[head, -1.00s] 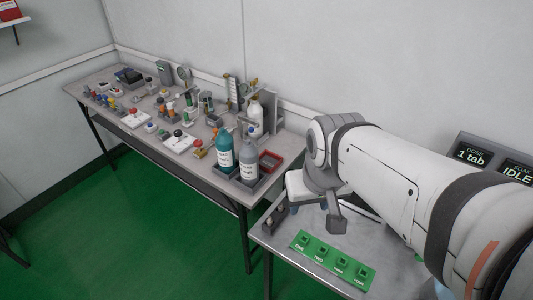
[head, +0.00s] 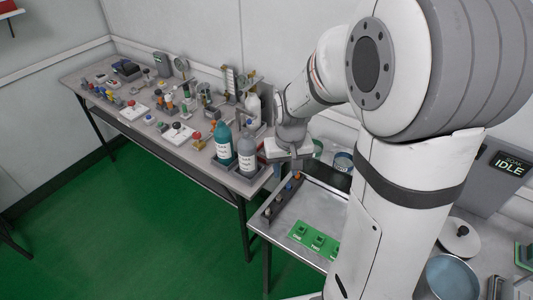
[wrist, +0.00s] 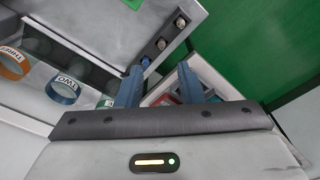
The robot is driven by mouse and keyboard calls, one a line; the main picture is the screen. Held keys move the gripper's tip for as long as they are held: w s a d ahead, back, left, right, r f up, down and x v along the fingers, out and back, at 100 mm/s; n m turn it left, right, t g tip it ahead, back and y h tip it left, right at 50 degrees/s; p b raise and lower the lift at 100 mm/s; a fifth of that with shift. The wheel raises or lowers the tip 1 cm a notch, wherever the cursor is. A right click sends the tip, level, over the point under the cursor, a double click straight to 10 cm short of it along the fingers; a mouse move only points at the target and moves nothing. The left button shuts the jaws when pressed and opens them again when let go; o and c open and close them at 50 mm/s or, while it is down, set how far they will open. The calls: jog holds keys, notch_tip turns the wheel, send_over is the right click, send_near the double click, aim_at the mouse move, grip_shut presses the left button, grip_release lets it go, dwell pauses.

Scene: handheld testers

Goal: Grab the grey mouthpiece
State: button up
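A dark narrow rack (head: 272,208) stands along the left edge of the near table and holds several small pieces. It also shows in the wrist view (wrist: 172,58). There a blue piece (wrist: 146,61) sits closest to my fingers, then a pale grey piece (wrist: 162,44), then a tan-grey one (wrist: 181,21). Which of these two is the grey mouthpiece I cannot tell for sure. My gripper (wrist: 159,72) has its two blue fingers apart with nothing between them, near the blue end of the rack. In the head view the fingertips are hard to make out.
A green mat (head: 315,240) with labelled slots lies right of the rack. Bottles (head: 246,155) and testers crowd the bench to the left. A steel pot (head: 452,278) is at the right.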

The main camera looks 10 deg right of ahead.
jog(key=g+p, duration=0.1)
send_near(279, 195)
jog(key=shift+f+p, duration=0.85)
jog(key=shift+f, duration=3.35)
jog(key=shift+c, duration=0.5)
grip_shut()
